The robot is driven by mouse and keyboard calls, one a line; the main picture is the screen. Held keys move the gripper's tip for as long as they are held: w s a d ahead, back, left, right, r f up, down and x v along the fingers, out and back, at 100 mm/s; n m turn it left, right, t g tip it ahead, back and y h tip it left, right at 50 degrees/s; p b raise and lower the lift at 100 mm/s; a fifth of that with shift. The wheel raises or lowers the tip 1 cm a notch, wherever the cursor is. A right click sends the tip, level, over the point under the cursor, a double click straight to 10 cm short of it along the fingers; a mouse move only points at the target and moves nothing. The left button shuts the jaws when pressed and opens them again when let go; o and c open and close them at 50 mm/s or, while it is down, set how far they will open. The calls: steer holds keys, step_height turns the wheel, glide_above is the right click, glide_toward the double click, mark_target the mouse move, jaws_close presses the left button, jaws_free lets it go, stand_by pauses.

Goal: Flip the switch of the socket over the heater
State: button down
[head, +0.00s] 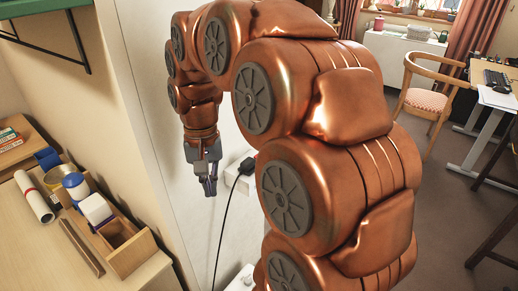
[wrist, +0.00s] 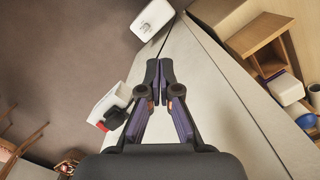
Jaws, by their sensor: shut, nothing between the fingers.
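My gripper (head: 208,186) hangs fingers down beside the pale wall, shut and empty. In the wrist view its closed fingertips (wrist: 159,70) point along the wall. The white socket (head: 231,177) is on the wall just right of my gripper in the head view, with a black plug (head: 246,166) in it. In the wrist view the socket (wrist: 108,101) is left of the fingers, apart from them, and a red switch (wrist: 102,126) shows at its edge. The switch's position cannot be told. A white object (head: 240,278), perhaps the heater, is low down; it also shows in the wrist view (wrist: 153,20).
A black cable (head: 222,230) hangs from the plug. A wooden desk (head: 30,255) with an organizer (head: 128,250) stands at left, under a green shelf (head: 40,35). Floor between is clear.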

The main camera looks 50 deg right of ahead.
steer(key=s+a+f+n+g, duration=0.1)
steer(key=s+a+f+n, duration=0.2)
steer(key=s, duration=0.6)
steer(key=s+a+f+n+g, duration=0.1)
steer(key=s+a+f+n, duration=0.3)
steer(key=s+a+f, duration=0.2)
steer(key=s+a, duration=0.1)
steer(key=s, duration=0.1)
steer(key=shift+s+a+h, duration=0.3)
steer(key=shift+s+a, duration=0.05)
steer(key=shift+s, duration=0.05)
steer(key=shift+d, duration=0.1)
